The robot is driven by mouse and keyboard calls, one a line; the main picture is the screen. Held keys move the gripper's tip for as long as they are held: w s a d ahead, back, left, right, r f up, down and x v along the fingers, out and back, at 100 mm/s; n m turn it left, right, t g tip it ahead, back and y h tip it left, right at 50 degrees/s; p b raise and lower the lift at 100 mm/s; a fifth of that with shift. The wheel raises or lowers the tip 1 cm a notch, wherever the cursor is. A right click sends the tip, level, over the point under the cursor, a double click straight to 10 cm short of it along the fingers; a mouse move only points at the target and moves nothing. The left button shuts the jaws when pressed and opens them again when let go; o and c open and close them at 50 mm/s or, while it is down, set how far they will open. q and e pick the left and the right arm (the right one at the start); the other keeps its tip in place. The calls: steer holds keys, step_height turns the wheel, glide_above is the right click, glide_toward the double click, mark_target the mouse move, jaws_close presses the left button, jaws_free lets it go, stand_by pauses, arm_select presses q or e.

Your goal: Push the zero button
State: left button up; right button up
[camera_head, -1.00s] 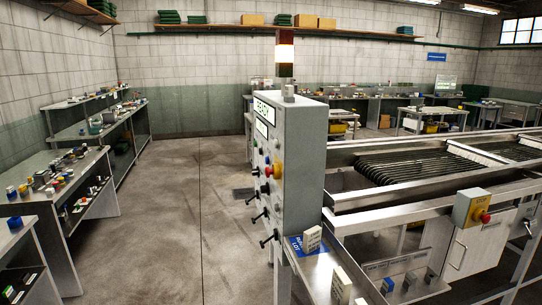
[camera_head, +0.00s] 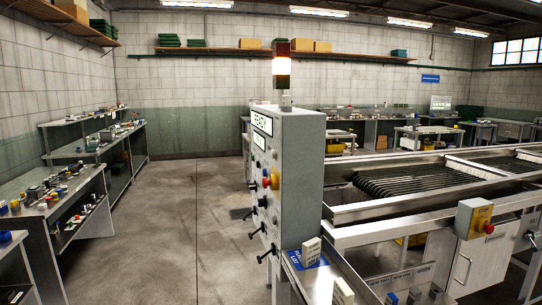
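A grey control cabinet (camera_head: 299,185) stands near the middle of the head view, seen at an angle. Its narrow panel face on the left carries a lit display reading READY (camera_head: 262,122), a second small display (camera_head: 259,141), a red knob on a yellow base (camera_head: 272,178), and several dark knobs and levers (camera_head: 262,202). At this slant I cannot tell which control is the zero button. Neither of my grippers is in view.
A roller machine (camera_head: 420,182) with metal rails fills the right side. A red stop button on a yellow box (camera_head: 475,219) is mounted on its front. Benches with small parts (camera_head: 50,192) line the left. The concrete floor (camera_head: 165,235) left of the cabinet is clear.

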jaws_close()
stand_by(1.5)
